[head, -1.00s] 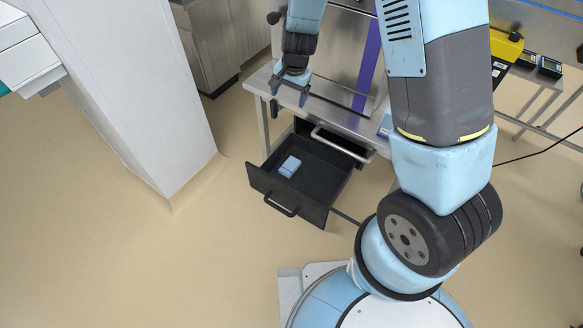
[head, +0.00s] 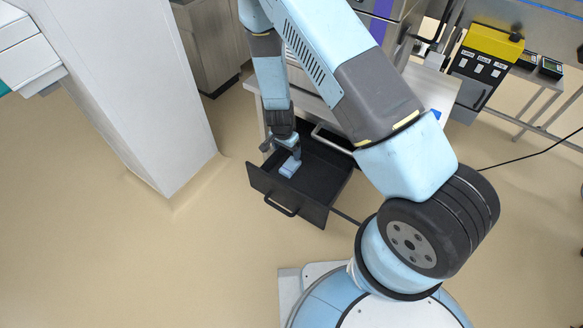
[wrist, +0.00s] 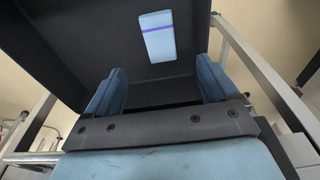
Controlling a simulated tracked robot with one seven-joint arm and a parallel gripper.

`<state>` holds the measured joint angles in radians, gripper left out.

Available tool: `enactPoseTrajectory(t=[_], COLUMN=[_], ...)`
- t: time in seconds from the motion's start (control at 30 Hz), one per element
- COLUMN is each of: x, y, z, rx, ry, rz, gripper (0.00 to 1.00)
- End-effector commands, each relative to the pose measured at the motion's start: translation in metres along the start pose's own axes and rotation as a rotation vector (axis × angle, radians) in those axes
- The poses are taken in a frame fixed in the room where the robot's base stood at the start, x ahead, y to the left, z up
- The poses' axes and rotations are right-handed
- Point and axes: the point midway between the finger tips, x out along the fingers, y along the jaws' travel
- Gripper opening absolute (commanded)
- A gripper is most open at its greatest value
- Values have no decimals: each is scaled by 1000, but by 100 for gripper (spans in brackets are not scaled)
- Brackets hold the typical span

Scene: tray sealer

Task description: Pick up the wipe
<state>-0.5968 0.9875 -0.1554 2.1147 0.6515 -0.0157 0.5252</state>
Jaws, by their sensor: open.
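The wipe is a small light-blue folded block (head: 290,167) lying in the open black drawer (head: 326,192). In the wrist view the wipe (wrist: 158,38) shows a purple band and lies on the dark drawer floor, beyond the fingertips and roughly in line with the gap between them. My gripper (head: 281,147) is just above the drawer, close to the wipe in the head view. In the wrist view its two blue fingers (wrist: 164,82) are wide apart with nothing between them. My gripper partly covers the wipe's near surroundings in the head view.
The drawer's front panel with its handle (head: 281,206) faces the open floor. The steel bench (head: 250,85) stands above and behind the drawer. A white column (head: 150,110) stands to the left. A yellow-topped device (head: 490,42) is at the right.

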Motion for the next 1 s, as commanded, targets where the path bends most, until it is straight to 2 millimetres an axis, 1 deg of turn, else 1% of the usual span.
enactPoseTrajectory(t=[0.03,0.3,0.4,0.67,0.9,1.0], x=[9,47,57,69,99,109], y=[1,1,0,1,2,2], z=[-1,-1,-1,-2,-4,-3], rx=[3,2,1,2,2,1], ry=[-2,-1,-1,-1,-1,-1], rz=[2,1,0,1,1,0], gripper=[87,87,87,87,87,87])
